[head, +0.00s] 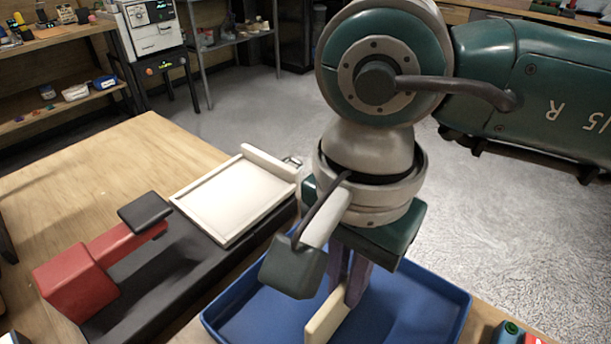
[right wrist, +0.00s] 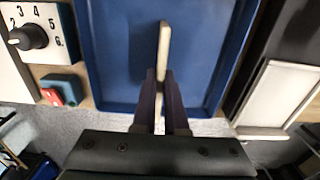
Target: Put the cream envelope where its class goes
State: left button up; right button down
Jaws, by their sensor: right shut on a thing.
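The cream envelope (head: 328,316) is a thin cream slab held on edge over the blue tray (head: 462,302). My right gripper (head: 345,290) is shut on it, its purple fingers pinching it from both sides. In the right wrist view the envelope (right wrist: 164,48) stands out between the fingertips (right wrist: 160,85), with the blue floor of the tray (right wrist: 110,60) behind it. I cannot tell whether its lower edge touches the tray floor. My left gripper is not in view.
Left of the tray stands a black-based device with a red arm (head: 78,280) and a cream framed plate (head: 232,198). A numbered dial box (right wrist: 35,28) and a small teal-and-red item (right wrist: 62,90) lie beside the tray. The wooden table (head: 110,165) is clear at far left.

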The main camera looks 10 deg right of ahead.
jog(key=shift+f, duration=0.2)
jog(key=c, duration=1)
grip_release()
jog(key=shift+r, duration=0.1)
jog(key=shift+o, duration=0.2)
